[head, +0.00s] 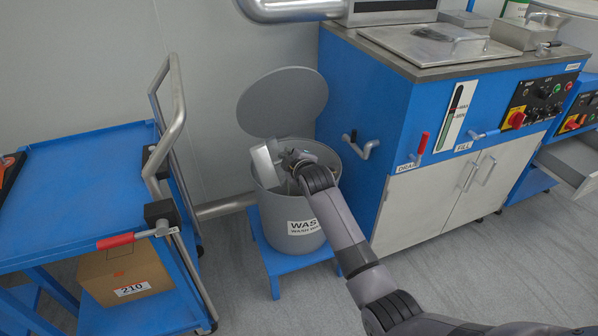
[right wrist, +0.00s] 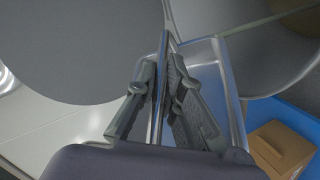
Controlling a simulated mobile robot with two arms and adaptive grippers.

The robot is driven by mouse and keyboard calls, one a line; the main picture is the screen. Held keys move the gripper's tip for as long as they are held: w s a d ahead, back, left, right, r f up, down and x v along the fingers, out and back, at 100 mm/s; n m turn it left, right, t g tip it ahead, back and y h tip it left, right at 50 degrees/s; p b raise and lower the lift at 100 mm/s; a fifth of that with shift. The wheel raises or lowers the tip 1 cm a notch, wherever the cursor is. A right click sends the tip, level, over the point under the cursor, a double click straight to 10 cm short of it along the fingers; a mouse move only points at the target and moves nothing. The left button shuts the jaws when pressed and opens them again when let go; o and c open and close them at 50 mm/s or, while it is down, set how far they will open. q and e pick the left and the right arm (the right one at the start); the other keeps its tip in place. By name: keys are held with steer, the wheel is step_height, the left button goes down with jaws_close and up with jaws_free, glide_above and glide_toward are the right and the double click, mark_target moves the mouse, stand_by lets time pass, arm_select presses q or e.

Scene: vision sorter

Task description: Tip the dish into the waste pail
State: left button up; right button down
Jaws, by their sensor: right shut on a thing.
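The grey waste pail (head: 292,234) stands on a blue stool with its round lid (head: 284,101) raised at the back. My right gripper (head: 291,160) is at the pail's mouth, shut on the rim of the metal dish (head: 265,166). The dish is steeply tilted at the left side of the opening. In the right wrist view the fingers (right wrist: 163,95) pinch the rim, and the shiny dish (right wrist: 212,75) extends to the right. Whether anything is in the dish cannot be told. My left gripper is out of view.
A blue cart (head: 75,185) with a metal handle stands left of the pail, with a cardboard box (head: 125,270) on its lower shelf. A blue washing cabinet (head: 375,110) with projecting valve handles stands close on the right. The floor in front is clear.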

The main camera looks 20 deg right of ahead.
steer(key=shift+d, duration=0.1)
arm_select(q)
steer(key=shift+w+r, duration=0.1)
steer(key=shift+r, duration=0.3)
arm_select(e)
steer(key=shift+f, duration=0.1)
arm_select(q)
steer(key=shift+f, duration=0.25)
arm_select(e)
steer(key=shift+d+f+m, duration=0.1)
steer(key=shift+d+m, duration=0.1)
steer(key=shift+m, duration=0.1)
steer(key=shift+s+d+f+y, duration=0.1)
steer(key=shift+d+f+y, duration=0.1)
steer(key=shift+y, duration=0.1)
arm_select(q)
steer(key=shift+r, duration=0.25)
arm_select(e)
steer(key=shift+d+f+m, duration=0.1)
steer(key=shift+d+m, duration=0.1)
steer(key=shift+m, duration=0.1)
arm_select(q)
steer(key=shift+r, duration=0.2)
arm_select(e)
steer(key=shift+s+d+f+t, duration=0.1)
steer(key=shift+t, duration=0.2)
steer(key=shift+f, duration=0.1)
